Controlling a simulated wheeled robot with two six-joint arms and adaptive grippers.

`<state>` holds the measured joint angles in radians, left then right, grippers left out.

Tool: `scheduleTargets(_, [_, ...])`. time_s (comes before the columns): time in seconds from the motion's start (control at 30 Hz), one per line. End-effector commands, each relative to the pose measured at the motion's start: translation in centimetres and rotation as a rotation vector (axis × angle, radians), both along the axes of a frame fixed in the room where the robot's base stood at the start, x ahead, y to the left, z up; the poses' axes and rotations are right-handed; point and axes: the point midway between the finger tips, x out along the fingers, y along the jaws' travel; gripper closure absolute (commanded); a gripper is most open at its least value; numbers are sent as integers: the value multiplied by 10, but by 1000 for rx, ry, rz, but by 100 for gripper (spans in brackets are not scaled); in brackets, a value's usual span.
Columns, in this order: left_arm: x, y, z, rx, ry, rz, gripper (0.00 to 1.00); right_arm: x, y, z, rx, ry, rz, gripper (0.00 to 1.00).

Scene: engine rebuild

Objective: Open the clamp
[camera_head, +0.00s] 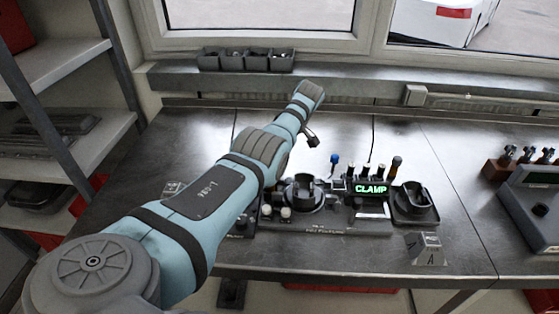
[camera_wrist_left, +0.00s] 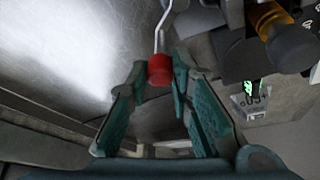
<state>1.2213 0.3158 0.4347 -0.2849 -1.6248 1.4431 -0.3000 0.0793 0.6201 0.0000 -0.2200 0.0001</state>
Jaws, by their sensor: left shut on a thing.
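The clamp fixture (camera_head: 330,228) sits on the metal bench, with a round dark holder (camera_head: 303,193) and a green lit "CLAMP" display (camera_head: 370,188). A thin metal rod with a red knob (camera_wrist_left: 160,70) shows in the left wrist view. My left gripper (camera_wrist_left: 157,82) has its teal fingers on both sides of the red knob and is shut on it near the fingertips. How the rod joins the fixture cannot be seen. My right gripper is in neither view.
A blue-knobbed lever (camera_head: 334,160) and several dark-handled tools (camera_head: 380,168) stand by the display. A dark cup-shaped part (camera_head: 412,200) is on the right. Bins (camera_head: 245,61) line the sill. The bench behind is clear.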

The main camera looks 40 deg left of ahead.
Motion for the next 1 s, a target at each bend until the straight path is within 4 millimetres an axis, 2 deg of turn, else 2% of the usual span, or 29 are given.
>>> scheduleTargets(0.03, [0,0,-4,0,-1,19,100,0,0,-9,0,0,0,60])
scheduleTargets(0.2, [-2,1,-3,0,1,65,100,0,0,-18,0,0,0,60])
scheduleTargets(0.7, [-4,1,0,-2,2,85,100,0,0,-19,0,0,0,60])
scheduleTargets(0.73, [-4,1,0,-2,3,84,75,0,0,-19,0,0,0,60])
scheduleTargets(0.8, [-4,1,0,-2,3,84,64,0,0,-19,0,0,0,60])
scheduleTargets(0.83, [-4,1,0,-2,3,84,60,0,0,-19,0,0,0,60])
scheduleTargets(1.0, [-3,1,0,-2,2,83,60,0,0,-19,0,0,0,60])
